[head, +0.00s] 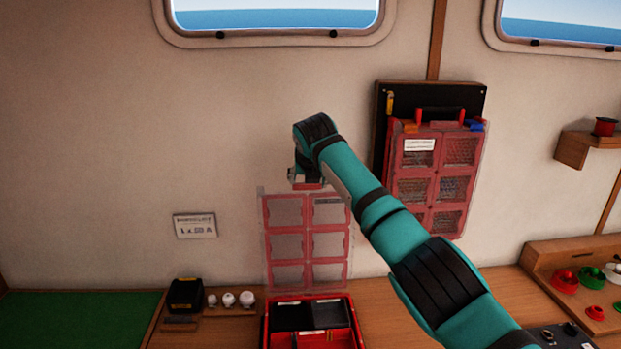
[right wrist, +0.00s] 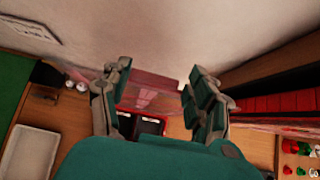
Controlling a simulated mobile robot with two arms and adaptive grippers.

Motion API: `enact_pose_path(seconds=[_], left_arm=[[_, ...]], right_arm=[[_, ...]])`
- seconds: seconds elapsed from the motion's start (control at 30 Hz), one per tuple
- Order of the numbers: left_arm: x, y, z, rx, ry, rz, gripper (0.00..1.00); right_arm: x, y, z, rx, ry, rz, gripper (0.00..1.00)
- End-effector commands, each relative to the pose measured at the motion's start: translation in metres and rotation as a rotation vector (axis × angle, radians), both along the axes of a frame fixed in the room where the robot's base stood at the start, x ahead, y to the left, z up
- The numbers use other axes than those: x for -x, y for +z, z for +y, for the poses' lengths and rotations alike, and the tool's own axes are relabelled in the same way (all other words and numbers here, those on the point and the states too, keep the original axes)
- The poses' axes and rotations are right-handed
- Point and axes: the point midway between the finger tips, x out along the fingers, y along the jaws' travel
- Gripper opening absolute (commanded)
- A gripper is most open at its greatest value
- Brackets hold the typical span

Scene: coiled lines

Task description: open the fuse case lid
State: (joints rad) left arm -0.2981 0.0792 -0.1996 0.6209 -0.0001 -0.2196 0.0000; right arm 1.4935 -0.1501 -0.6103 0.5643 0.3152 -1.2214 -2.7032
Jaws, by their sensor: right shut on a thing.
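The fuse case (head: 357,325) sits on the wooden bench at the bottom of the head view, red with black parts inside. Its clear lid with a red grid (head: 291,240) stands upright above the case's far side, so the case is open. My right gripper (head: 307,186) is at the lid's top edge and is shut on it; the arm hides part of the fingers and the lid's top right. In the right wrist view, the lid (right wrist: 152,92) shows between the fingers, with the case (right wrist: 150,126) below. My left gripper is not in view.
Another red clear-covered case (head: 448,190) hangs on a black wall board (head: 380,150), right of my arm. A black box (head: 185,295) and white knobs (head: 228,299) stand left of the fuse case. A wooden rack with coloured pieces (head: 565,280) is at right.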

Motion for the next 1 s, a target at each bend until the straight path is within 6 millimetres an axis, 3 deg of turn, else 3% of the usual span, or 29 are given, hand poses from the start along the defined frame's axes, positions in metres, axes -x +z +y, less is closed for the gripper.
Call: enact_pose_path(seconds=[0.03,0.43,0.47,0.5,0.6,1.0], left_arm=[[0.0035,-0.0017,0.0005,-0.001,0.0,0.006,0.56],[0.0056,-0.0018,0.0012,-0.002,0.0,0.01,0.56],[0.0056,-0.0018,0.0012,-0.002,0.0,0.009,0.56],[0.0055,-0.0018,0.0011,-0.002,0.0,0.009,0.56],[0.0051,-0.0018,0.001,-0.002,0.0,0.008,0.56],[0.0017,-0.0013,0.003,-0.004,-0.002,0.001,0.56]], right_arm=[[0.0033,-0.0141,-0.0001,0.0,-0.003,0.033,0.02],[0.0044,-0.0141,0.0002,0.001,-0.003,0.039,0.02],[0.0044,-0.0141,0.0002,0.001,-0.003,0.039,0.63],[0.0043,-0.0142,0.0002,0.001,-0.003,0.039,0.68],[0.0042,-0.014,-0.0004,0.001,-0.005,0.038,0.81],[0.0047,-0.0113,-0.0017,0.0,-0.006,0.034,0.81]])
